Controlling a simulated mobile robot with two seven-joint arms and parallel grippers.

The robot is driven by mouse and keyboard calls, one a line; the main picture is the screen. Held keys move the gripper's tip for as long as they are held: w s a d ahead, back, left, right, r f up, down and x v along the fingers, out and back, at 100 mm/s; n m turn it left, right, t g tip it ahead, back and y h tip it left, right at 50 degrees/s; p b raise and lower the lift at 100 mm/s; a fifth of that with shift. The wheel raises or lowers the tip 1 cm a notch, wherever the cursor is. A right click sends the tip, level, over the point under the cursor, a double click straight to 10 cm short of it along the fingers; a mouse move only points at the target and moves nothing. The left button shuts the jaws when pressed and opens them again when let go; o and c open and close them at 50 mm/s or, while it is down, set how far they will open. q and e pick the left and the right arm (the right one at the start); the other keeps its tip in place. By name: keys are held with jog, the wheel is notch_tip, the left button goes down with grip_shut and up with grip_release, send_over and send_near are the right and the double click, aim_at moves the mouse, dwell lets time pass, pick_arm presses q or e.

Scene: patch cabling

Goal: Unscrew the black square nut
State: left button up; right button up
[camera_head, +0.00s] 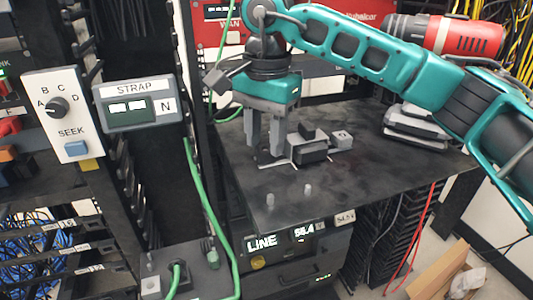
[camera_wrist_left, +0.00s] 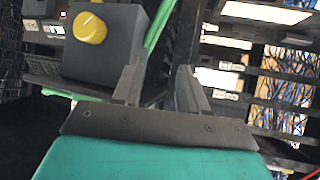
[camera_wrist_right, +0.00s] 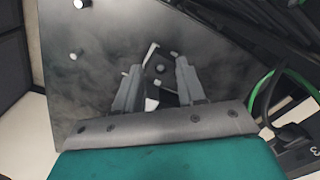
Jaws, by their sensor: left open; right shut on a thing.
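My right gripper (camera_head: 265,150) points down at the dark plate, its two grey fingers low over the left part of the surface. In the right wrist view its fingertips (camera_wrist_right: 159,70) stand on either side of a small dark square piece with a light round spot, which looks like the black square nut (camera_wrist_right: 158,76). The fingers hide most of the nut in the head view. My left gripper is outside the head view. In the left wrist view its fingers (camera_wrist_left: 160,72) are apart with nothing between them.
A black block (camera_head: 310,153) and a small grey block (camera_head: 342,140) sit right beside the right gripper. Two short pegs (camera_head: 270,198) stand near the plate's front. A green cable (camera_head: 205,205) hangs left of the plate. A yellow-knobbed box (camera_wrist_left: 103,45) is close to the left gripper.

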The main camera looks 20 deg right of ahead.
jog(key=shift+s+f+n, duration=0.15)
jog(key=shift+f+n, duration=0.65)
jog(key=shift+n, duration=0.4)
jog(key=n, duration=0.5)
jog(key=o, duration=0.7)
jog(key=shift+d, duration=0.1)
jog(key=shift+o, duration=0.2)
jog(key=shift+w+r+p, duration=0.2)
jog(key=shift+r+p, duration=0.4)
jog(key=shift+r, duration=0.1)
jog(key=shift+w+r+p, duration=0.15)
jog(key=shift+r+p, duration=0.4)
jog(key=shift+r, duration=0.35)
jog(key=shift+o, duration=0.2)
